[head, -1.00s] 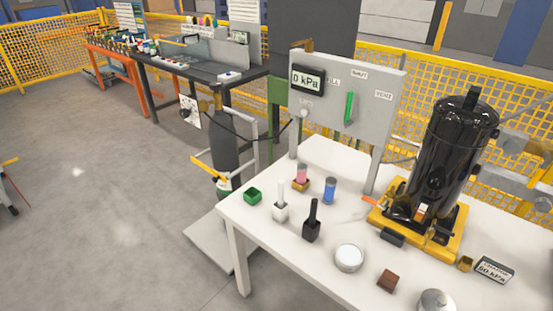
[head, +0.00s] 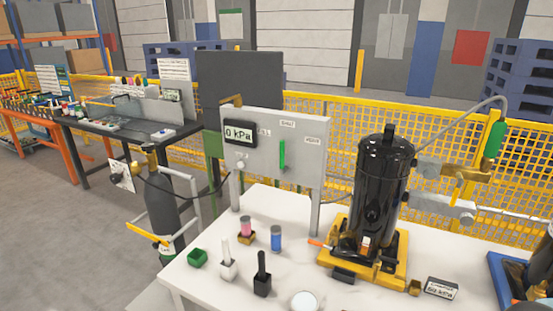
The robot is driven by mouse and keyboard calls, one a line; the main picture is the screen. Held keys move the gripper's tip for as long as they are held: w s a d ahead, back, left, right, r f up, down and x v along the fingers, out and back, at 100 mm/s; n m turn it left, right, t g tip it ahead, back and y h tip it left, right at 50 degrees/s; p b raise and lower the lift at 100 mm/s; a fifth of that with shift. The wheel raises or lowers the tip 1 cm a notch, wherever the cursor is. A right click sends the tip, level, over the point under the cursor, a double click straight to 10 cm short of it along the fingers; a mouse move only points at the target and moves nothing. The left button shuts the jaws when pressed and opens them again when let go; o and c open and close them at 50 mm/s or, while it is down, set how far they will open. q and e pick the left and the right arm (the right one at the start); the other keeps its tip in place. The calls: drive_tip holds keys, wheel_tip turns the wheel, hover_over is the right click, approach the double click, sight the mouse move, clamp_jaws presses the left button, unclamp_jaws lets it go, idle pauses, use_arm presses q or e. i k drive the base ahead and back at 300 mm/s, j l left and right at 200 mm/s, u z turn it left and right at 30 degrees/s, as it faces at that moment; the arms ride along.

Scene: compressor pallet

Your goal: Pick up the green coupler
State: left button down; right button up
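A green cylindrical piece (head: 495,139), which looks like the green coupler, hangs upright at the right of the head view. A grey hose (head: 462,110) runs into its top, and brass-coloured fittings (head: 455,172) are beside its lower end. It is right of the black compressor (head: 381,195), which stands on a yellow base (head: 335,262) on the white table. Neither of my grippers is in view.
The white table (head: 205,290) holds a green open box (head: 197,258), white and black holders with upright handles, a blue-topped vial (head: 276,239) and a gauge box (head: 441,288). A grey panel (head: 262,150) stands behind. A blue pallet (head: 497,275) is at the right edge.

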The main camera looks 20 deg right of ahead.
sight(495, 139)
drive_tip(key=z, duration=2.1)
